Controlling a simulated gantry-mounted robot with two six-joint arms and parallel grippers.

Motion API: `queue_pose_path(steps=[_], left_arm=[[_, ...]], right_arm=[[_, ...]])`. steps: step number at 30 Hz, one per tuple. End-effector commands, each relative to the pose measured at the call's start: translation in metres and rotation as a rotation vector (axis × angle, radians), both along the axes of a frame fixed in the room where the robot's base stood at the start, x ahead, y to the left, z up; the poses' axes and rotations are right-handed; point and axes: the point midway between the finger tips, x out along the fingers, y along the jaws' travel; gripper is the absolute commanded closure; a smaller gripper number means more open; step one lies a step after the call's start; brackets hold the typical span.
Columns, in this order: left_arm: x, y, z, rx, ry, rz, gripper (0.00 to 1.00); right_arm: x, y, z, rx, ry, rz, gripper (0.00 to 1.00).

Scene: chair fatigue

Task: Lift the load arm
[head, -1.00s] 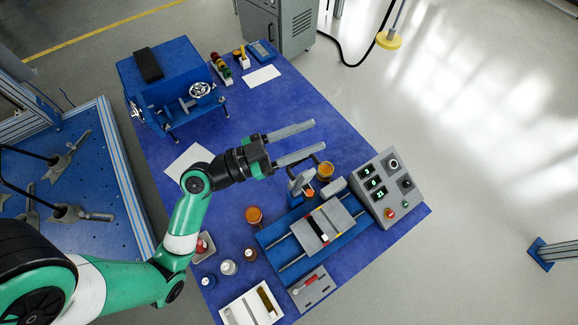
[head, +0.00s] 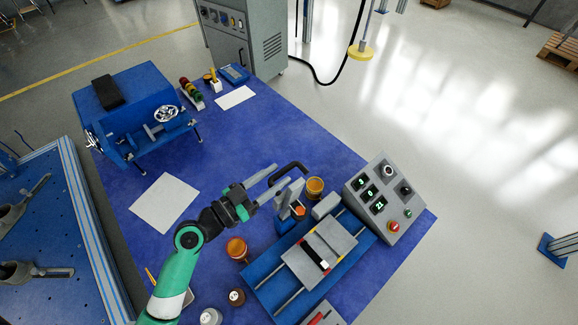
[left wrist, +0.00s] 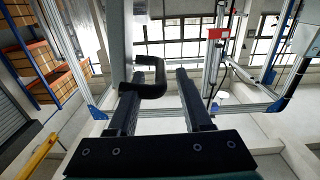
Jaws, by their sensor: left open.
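The load arm (head: 291,167) is a black bent bar with a handle-like end, rising from a small grey stand with an orange part (head: 298,210) at the back end of the blue test rig (head: 262,277). My left gripper (head: 282,176) is open, its two long grey fingers reaching right to the bar. In the left wrist view, the black bar (left wrist: 154,80) shows close to the left finger and partly in the gap between the fingers. I cannot tell whether it touches a finger. My right gripper is not in view.
A grey control box (head: 385,200) with green displays is at the right. White paper (head: 165,203) lies on the blue table's open left part.

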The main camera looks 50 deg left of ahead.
Motion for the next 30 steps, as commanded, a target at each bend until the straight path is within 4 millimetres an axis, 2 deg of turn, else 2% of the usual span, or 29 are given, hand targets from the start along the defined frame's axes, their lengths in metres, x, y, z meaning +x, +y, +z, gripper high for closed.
queue_pose_path(steps=[3, 7, 17, 25, 26, 30], left_arm=[[0.025, -0.003, 0.000, 0.002, -0.001, -0.004, 0.50], [0.042, -0.003, 0.000, 0.001, 0.000, -0.001, 0.50], [0.048, -0.003, 0.000, 0.000, 0.000, 0.001, 0.50], [0.048, -0.003, 0.000, 0.000, 0.000, 0.000, 0.97], [0.048, -0.003, 0.000, 0.000, 0.000, 0.000, 1.00], [0.048, -0.003, 0.000, 0.000, 0.000, 0.000, 1.00]], right_arm=[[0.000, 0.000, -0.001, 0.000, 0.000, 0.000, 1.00], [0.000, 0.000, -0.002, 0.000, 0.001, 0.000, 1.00], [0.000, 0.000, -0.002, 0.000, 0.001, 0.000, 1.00], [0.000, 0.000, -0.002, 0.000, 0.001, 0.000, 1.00], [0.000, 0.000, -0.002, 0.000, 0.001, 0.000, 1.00], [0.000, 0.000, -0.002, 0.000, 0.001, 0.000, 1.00]])
